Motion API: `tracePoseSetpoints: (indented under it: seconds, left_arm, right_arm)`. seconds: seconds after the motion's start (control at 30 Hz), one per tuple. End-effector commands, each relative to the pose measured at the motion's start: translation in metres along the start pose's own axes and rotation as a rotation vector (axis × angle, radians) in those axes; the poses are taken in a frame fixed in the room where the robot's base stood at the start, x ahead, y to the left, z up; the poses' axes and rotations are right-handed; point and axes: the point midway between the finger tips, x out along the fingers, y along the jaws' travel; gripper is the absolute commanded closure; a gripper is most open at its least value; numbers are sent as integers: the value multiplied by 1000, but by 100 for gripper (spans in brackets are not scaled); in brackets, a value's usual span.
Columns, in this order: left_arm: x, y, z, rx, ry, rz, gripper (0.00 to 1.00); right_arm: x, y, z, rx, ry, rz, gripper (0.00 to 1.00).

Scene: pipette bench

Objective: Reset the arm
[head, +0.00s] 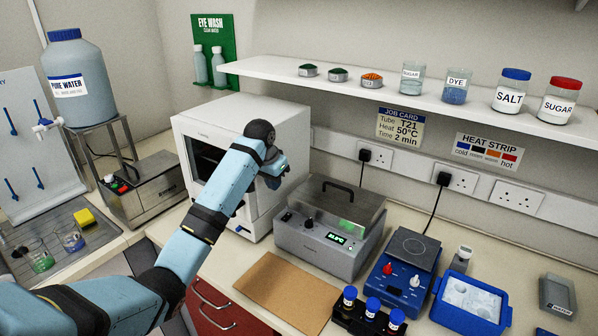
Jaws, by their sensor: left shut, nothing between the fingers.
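My left arm (222,190) comes in from the lower left and reaches up across the middle of the view. Its wrist bends at a dark round joint (260,133) in front of the white box-shaped machine (240,120). My left gripper (272,181) points down beside that machine's front right side, above the bench. It is shut and holds nothing. Its fingertips are small and partly hidden by the forearm. My right gripper is not in view.
Right of the gripper stands a grey heater with a clear lid (330,235). Beyond are a blue hotplate (402,270), a blue ice tub (470,302) and a rack of blue-capped tubes (368,318). A brown mat (287,292) lies bare. A shelf (330,84) with jars runs above.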

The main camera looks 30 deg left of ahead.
Motion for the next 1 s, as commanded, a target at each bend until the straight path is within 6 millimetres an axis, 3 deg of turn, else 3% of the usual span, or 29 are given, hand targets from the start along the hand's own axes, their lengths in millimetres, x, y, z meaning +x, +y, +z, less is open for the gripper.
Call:
tracePoseSetpoints:
  seconds: [0.23,0.37,0.5,0.7,0.83,1.0]
  left_arm:
    - [5,4,5,5,-3,-2,100]
    - [30,24,34,29,-12,-13,100]
    - [68,62,96,72,-18,-30,100]
    - [97,118,197,121,-11,-37,100]
    - [97,150,264,134,-1,-31,100]
    - [81,180,336,134,15,-20,100]
  right_arm:
    - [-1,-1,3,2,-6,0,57]
    - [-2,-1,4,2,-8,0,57]
    - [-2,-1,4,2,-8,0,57]
    - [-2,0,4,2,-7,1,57]
    - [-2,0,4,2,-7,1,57]
    - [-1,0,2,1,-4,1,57]
